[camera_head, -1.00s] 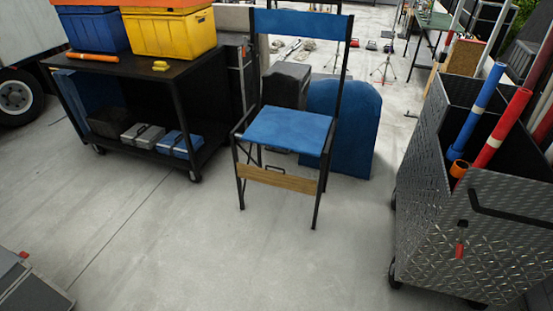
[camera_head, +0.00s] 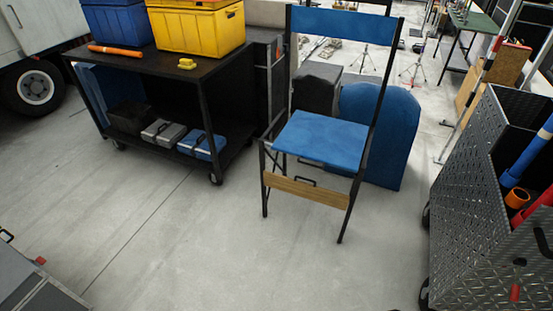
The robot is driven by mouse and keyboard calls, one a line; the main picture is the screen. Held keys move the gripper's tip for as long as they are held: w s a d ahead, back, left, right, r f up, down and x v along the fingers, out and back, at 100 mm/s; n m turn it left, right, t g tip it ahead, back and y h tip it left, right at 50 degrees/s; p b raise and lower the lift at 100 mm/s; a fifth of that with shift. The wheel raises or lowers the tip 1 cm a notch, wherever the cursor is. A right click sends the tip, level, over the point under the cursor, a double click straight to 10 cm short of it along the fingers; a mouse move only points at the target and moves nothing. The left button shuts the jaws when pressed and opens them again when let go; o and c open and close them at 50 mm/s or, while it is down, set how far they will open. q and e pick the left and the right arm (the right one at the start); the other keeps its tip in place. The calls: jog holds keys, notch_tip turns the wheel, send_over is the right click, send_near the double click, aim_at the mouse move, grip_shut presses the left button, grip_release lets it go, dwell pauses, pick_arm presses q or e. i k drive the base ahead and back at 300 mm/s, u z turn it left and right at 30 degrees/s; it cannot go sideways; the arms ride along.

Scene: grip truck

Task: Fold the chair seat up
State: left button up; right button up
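The folding chair has a black frame, a blue backrest (camera_head: 340,23) and a blue seat (camera_head: 320,138). It stands upright on the concrete floor right of centre in the head view. The seat lies flat, folded down. A wooden slat (camera_head: 306,191) with a small dark handle above it runs across the front legs. Neither of my grippers is in view.
A black cart (camera_head: 208,112) with yellow and blue bins stands left of the chair. A diamond-plate metal cart (camera_head: 467,205) with pipes stands at the right. A blue rounded panel (camera_head: 400,130) is behind the chair. The floor in front is clear.

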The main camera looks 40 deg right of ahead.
aim_at(334, 143)
jog(key=u, duration=0.05)
jog(key=i, duration=0.7)
jog(key=z, duration=0.6)
jog(key=i, duration=0.45)
jog(key=z, duration=0.4)
